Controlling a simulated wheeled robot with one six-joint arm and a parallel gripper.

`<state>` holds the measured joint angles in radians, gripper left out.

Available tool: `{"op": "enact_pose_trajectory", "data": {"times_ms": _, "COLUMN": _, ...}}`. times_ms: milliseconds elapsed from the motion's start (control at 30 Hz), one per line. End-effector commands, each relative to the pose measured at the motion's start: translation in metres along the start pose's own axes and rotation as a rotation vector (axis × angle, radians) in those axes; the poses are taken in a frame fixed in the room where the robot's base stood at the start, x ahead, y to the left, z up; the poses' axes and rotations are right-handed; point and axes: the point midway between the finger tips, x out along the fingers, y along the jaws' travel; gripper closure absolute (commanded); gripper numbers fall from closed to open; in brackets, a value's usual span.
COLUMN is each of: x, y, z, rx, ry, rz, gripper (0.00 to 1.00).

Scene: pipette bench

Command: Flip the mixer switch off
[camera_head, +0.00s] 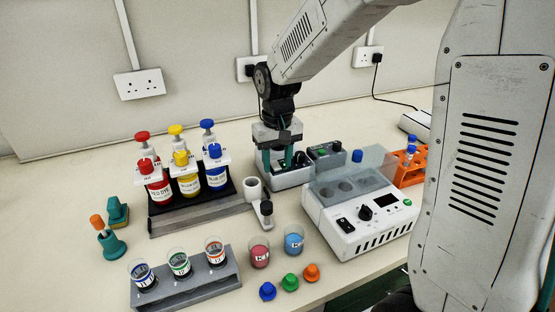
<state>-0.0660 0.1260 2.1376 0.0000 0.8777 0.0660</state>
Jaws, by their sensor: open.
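My gripper (278,158) is open, its teal fingers pointing down over a small grey bench unit (291,178) at the back middle. This unit has a dark top with small controls and may be the mixer. The fingers hide part of its top, and I cannot tell if they touch it. Its switch is too small to make out. I cannot read either switch's position.
Dye bottles stand in a black rack (165,222) at left. A grey tray (212,284) holds several labelled cups. Pink (260,253) and blue (294,240) cups and coloured caps (290,282) stand near the front edge. An orange rack (411,168) is at right.

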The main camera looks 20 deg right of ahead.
Motion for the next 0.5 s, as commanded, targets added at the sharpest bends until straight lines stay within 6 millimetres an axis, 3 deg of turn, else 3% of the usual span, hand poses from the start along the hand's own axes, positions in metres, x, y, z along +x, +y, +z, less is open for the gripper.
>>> {"op": "enact_pose_trajectory", "data": {"times_ms": 167, "x": 0.0000, "y": 0.0000, "z": 0.0001, "rx": 0.000, "ry": 0.000, "rz": 0.000, "gripper": 0.58}}
{"op": "enact_pose_trajectory", "data": {"times_ms": 333, "x": -0.0001, "y": 0.0000, "z": 0.0002, "rx": 0.000, "ry": 0.000, "rz": 0.000, "gripper": 1.00}}
{"op": "enact_pose_trajectory", "data": {"times_ms": 500, "x": -0.0001, "y": 0.0001, "z": -0.0002, "rx": 0.000, "ry": -0.009, "rz": 0.000, "gripper": 1.00}}
